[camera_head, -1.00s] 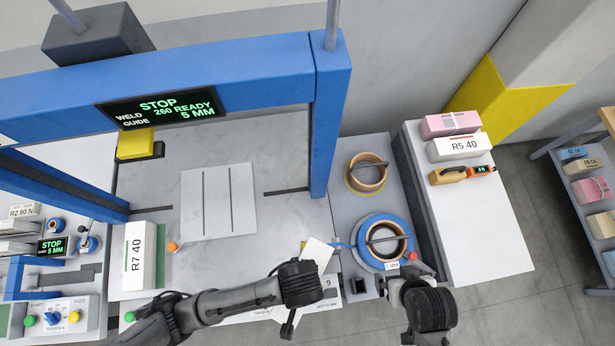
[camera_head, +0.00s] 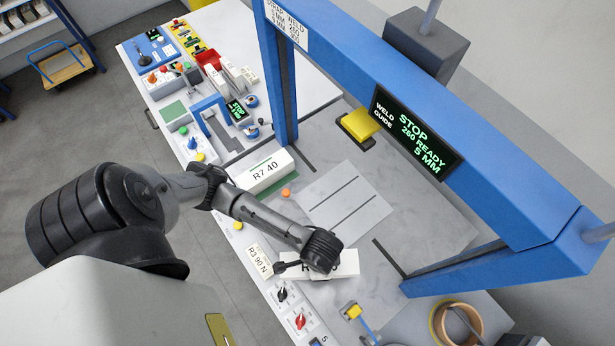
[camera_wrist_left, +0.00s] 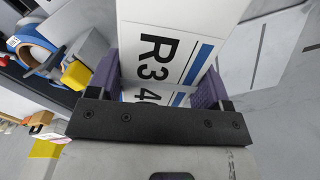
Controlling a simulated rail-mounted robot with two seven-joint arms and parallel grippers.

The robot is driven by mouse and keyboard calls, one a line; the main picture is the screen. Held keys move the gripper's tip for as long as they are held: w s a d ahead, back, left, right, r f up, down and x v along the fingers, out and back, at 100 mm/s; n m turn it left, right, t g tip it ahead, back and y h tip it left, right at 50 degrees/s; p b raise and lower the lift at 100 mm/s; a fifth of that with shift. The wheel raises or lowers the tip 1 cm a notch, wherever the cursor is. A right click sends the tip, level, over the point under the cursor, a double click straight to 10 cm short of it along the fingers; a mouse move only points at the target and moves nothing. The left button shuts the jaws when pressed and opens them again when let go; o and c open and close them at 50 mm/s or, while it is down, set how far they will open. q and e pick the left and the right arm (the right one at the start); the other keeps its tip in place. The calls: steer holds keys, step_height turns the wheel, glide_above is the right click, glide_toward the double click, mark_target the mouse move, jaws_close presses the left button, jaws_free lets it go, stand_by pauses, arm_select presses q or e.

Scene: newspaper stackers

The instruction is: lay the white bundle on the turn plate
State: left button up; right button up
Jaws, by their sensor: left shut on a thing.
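The white bundle (camera_head: 347,266), marked "R3 4" with a blue stripe in the left wrist view (camera_wrist_left: 160,16), is between the purple finger pads of my left gripper (camera_wrist_left: 158,82). In the head view my left gripper (camera_head: 318,262) is largely hidden by its wrist, which also covers part of the bundle. The pale square plate with two dark slots (camera_head: 335,195), which looks like the turn plate, lies bare behind the bundle, and also shows at the right in the wrist view (camera_wrist_left: 258,65). I cannot tell the bundle's height above the bench. My right gripper is out of view.
Another white bundle, R7 40 (camera_head: 265,172), lies left of the plate beside an orange knob (camera_head: 286,193). A blue frame (camera_head: 480,130) with a STOP display spans the bench. A yellow block (camera_head: 359,124) sits behind the plate. A strap reel (camera_head: 458,322) is at front right.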

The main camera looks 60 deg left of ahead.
arm_select(q)
steer(key=w+a+n+b, duration=0.1)
steer(key=w+a+n, duration=0.2)
steer(key=w+a, duration=0.4)
steer(key=w+a+n+b, duration=0.1)
steer(key=w+a+n, duration=0.3)
steer(key=w+a, duration=0.4)
steer(key=w, duration=0.5)
steer(key=shift+f+b, duration=0.65)
steer(key=shift+f, duration=3.25)
steer(key=shift+f, duration=0.1)
